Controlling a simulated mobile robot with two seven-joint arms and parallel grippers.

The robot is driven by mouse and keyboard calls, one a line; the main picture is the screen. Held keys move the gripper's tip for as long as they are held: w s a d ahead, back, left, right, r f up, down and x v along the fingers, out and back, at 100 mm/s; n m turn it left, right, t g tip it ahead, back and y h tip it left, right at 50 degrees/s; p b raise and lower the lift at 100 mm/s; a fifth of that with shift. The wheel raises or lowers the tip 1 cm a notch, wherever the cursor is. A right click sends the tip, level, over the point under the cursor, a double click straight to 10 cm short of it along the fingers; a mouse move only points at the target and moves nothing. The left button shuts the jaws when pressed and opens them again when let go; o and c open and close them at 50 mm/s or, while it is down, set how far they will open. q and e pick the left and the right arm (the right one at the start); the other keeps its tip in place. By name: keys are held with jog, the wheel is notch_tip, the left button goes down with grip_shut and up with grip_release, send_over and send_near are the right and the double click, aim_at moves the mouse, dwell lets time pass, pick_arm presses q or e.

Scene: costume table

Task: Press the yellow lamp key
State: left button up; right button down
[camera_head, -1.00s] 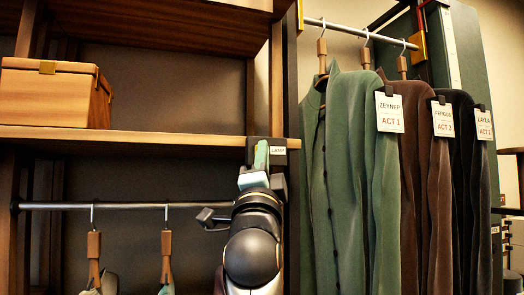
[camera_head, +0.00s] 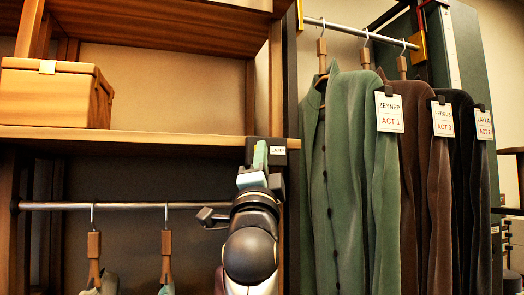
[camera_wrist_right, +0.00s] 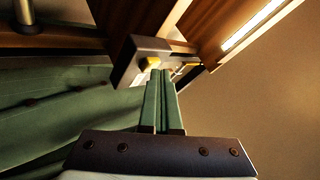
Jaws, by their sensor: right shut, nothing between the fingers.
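The dark lamp switch box with a white LAMP label (camera_head: 279,150) is fixed at the right end of the wooden shelf. My right gripper (camera_head: 261,152) is raised in front of it, its green fingers shut with nothing between them. In the right wrist view the shut fingertips (camera_wrist_right: 160,76) reach the dark box (camera_wrist_right: 127,64). A bit of the yellow key (camera_wrist_right: 152,62) shows just by the tips, which hide the rest; I cannot tell whether they touch it. A lit strip (camera_wrist_right: 258,20) glows beyond. My left gripper is not in view.
A wooden box (camera_head: 52,93) stands on the shelf (camera_head: 150,137) at left. Hangers (camera_head: 167,245) hang from the rail below. Labelled green (camera_head: 345,160), brown and black coats hang close at right of my gripper.

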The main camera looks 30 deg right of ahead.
jog(key=shift+s+a, duration=0.1)
jog(key=shift+s, duration=0.2)
jog(key=s+a+b, duration=0.1)
jog(key=s, duration=0.5)
jog(key=shift+a, duration=0.2)
dwell(0.4)
